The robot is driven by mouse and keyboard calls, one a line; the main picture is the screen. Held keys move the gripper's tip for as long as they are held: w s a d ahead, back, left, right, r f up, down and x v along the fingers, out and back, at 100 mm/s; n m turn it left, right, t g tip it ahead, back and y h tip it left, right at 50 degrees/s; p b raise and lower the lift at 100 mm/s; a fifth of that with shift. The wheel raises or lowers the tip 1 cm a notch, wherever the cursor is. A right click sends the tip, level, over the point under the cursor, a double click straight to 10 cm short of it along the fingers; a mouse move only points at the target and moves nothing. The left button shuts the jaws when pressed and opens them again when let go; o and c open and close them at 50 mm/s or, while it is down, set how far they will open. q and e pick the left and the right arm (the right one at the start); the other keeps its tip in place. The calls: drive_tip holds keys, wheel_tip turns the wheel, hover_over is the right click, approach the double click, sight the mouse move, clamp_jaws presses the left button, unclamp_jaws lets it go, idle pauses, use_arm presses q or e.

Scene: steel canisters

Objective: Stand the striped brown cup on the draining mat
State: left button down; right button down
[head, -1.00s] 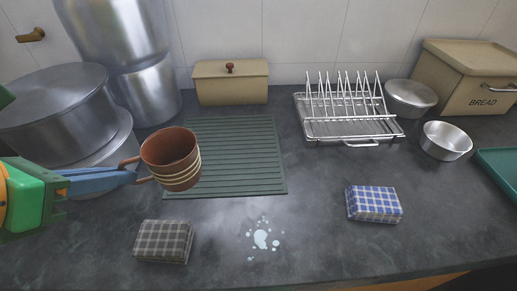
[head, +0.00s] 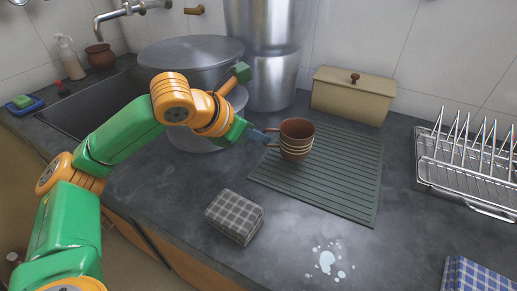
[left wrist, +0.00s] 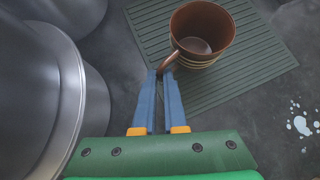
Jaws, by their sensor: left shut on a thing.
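The striped brown cup (head: 296,138) is upright, with pale bands around its lower half. My left gripper (head: 268,136) is shut on its handle, coming from the left. In the left wrist view the blue fingers (left wrist: 166,74) close on the handle, and the cup (left wrist: 202,32) shows empty inside. The green ribbed draining mat (head: 345,200) lies on the counter. The cup is over the mat's left part; I cannot tell whether its base touches the mat. My right gripper is not in view.
A grey checked cloth (head: 234,215) lies in front of the mat, with a white spill (head: 326,262) to its right. Large steel canisters (head: 190,55) stand behind my left arm. A beige box (head: 352,95) stands behind the mat, a dish rack (head: 465,165) to the right.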

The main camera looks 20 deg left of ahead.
use_arm(q)
wheel_tip(320, 180, down, 3)
drive_tip(key=shift+f+b, duration=0.1)
drive_tip(key=shift+b, duration=0.35)
drive_tip(key=c, duration=1.4)
unclamp_jaws()
drive_tip(key=o, duration=0.4)
drive_tip(key=p+v, duration=0.2)
drive_tip(key=v, duration=1)
